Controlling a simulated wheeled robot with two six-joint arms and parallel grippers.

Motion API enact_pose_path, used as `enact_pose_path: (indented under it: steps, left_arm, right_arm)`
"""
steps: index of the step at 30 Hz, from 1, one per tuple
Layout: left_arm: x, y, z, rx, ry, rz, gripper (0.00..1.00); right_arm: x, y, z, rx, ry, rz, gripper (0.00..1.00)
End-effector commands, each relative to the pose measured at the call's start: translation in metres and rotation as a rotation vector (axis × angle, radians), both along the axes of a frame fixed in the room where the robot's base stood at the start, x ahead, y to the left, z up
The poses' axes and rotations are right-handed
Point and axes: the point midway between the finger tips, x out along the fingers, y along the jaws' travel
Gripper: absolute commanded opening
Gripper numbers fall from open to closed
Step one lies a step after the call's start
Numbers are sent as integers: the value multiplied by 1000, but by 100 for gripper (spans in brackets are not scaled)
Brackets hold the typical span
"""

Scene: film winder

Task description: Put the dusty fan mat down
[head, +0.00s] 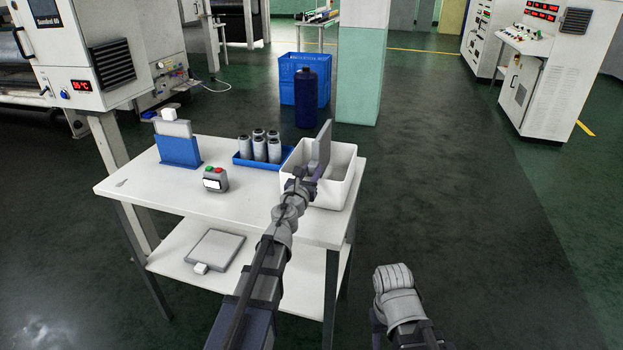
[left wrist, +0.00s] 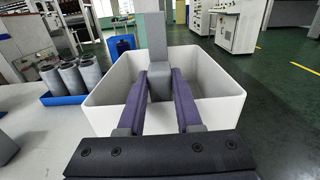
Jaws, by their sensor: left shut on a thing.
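The grey fan mat (head: 322,148) is held upright, seen nearly edge-on, at the white bin (head: 345,195) on the table's right end. My left gripper (head: 307,172) is shut on its lower part. In the left wrist view, the mat (left wrist: 155,38) stands between the two purple-lined fingers, over the bin (left wrist: 225,82). I cannot tell whether its lower end is below the bin's rim. The visible bin floor is bare.
A blue tray (head: 243,161) with several grey cylinders stands left of the bin. A blue holder (head: 179,151) with a grey panel and a small button box (head: 215,179) are farther left. Another grey mat (head: 215,248) lies on the lower shelf. The table (head: 150,190) has free room in front.

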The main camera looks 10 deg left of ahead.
Motion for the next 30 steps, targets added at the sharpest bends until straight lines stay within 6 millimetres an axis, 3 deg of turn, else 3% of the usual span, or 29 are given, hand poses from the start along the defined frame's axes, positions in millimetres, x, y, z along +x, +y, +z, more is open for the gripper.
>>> enact_pose_path:
  steps: [23, 24, 30]
  left_arm:
    - [0, 0, -12, 1, 0, -1, 0]
    - [0, 0, -13, 1, 0, -1, 37]
    - [0, -1, -13, 2, 0, -2, 60]
  right_arm:
    - [0, 0, -12, 0, 0, 0, 50]
    - [0, 0, -12, 0, 0, 0, 50]
    - [0, 0, -13, 0, 0, 0, 50]
